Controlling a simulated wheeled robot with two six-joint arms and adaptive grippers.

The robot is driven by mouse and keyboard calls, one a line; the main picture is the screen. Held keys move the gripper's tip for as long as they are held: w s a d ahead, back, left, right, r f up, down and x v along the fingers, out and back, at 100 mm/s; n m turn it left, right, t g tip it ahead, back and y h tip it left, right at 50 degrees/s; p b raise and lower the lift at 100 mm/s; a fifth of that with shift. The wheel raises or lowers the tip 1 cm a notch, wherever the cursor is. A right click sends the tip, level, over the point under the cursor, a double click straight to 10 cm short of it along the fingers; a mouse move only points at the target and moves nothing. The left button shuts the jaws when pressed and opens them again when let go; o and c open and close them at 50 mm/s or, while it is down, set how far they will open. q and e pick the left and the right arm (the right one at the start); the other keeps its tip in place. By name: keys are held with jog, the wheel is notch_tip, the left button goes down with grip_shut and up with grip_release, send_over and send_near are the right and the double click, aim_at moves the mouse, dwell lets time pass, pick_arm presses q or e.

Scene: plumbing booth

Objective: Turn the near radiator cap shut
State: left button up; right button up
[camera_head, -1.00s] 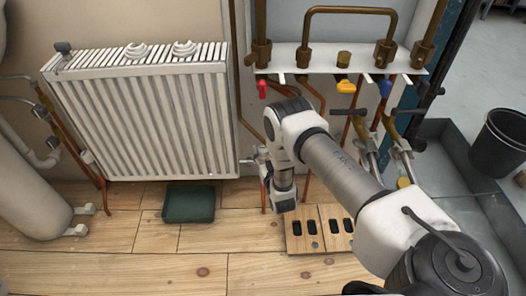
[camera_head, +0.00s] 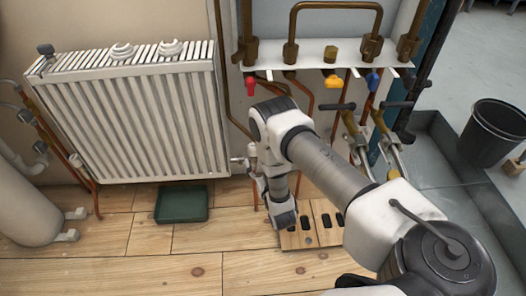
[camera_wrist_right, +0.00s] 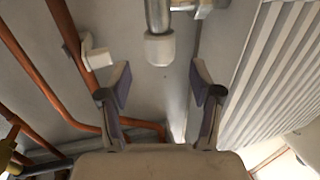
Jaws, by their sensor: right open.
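A white radiator cap (camera_wrist_right: 159,48) sits on the end of a metal valve pipe in the right wrist view. It lies beyond the fingertips, roughly in line with the gap between them. In the head view the cap (camera_head: 252,150) shows small beside the lower right corner of the white radiator (camera_head: 150,120). My right gripper (camera_wrist_right: 162,85) is open and empty, apart from the cap. In the head view my right arm reaches down near the valve, and its fingers cannot be made out clearly there. My left gripper is not in view.
Copper pipes (camera_wrist_right: 32,68) and a white bracket (camera_wrist_right: 97,52) lie left of the fingers in the wrist view. A green tray (camera_head: 182,203) and a slotted wooden board (camera_head: 296,239) rest on the floor. A pipe manifold (camera_head: 310,52) hangs behind the arm.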

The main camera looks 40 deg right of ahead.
jog(key=v, duration=0.5)
jog(key=shift+s+a, duration=0.15)
jog(key=shift+s, duration=0.1)
jog(key=s+a+f+n+g+y+p, duration=0.1)
jog(key=s+a+f+g+y+p, duration=0.25)
jog(key=s+a+g, duration=0.4)
jog(key=s+a+r+n+g+y+p, duration=0.15)
jog(key=s+g, duration=0.25)
jog(key=s, duration=0.4)
jog(key=s+a+r+g+p, duration=0.1)
jog(key=s+r+g, duration=0.1)
jog(key=s+g, duration=0.45)
jog(key=s+r+p, duration=0.3)
jog(key=r+p, duration=3.4)
jog(key=r, duration=0.1)
jog(key=shift+s+t, duration=0.2)
jog(key=shift+t, duration=0.2)
